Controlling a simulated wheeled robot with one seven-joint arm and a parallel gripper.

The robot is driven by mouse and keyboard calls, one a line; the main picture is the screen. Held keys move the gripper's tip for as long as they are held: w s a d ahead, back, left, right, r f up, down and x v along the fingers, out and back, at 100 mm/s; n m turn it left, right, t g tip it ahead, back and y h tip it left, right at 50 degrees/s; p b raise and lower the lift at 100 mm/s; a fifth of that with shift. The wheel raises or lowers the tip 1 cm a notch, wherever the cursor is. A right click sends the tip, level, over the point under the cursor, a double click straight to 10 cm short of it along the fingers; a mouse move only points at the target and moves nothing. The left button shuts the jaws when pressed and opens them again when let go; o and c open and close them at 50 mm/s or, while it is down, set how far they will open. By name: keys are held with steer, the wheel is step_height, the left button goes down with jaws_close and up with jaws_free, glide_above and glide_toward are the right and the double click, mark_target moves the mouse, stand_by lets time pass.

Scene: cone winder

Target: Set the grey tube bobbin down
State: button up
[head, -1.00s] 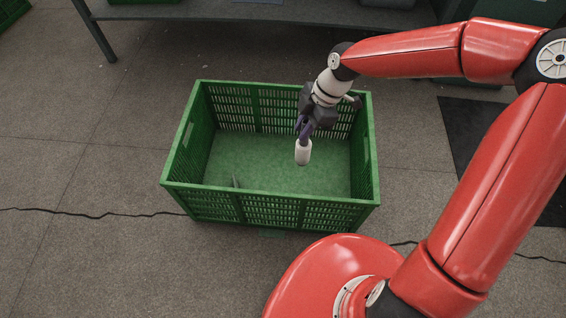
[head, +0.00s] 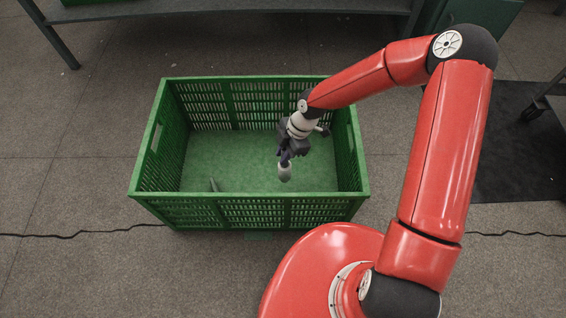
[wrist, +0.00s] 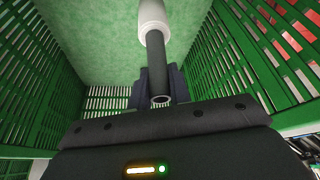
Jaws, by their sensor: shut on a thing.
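The grey tube bobbin (wrist: 158,65) is a dark grey tube with a white wound part (wrist: 152,14) toward its far end. In the head view its pale lower part (head: 285,172) hangs below my gripper (head: 287,155). My gripper is shut on the tube, which also shows between the fingers in the wrist view. The bobbin is inside the outline of the green crate (head: 250,214), over its green floor. I cannot tell whether its lower end touches the floor.
A small grey thing (head: 214,185) lies in the crate near its front left. The slatted crate walls stand close around my gripper. A dark table (head: 230,10) is behind the crate, and a dark mat (head: 510,150) lies to the right.

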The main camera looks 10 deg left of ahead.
mark_target(285, 166)
steer(key=shift+f+b, duration=0.35)
steer(key=shift+f, duration=2.3)
steer(key=o, duration=0.9)
steer(key=shift+f, duration=0.1)
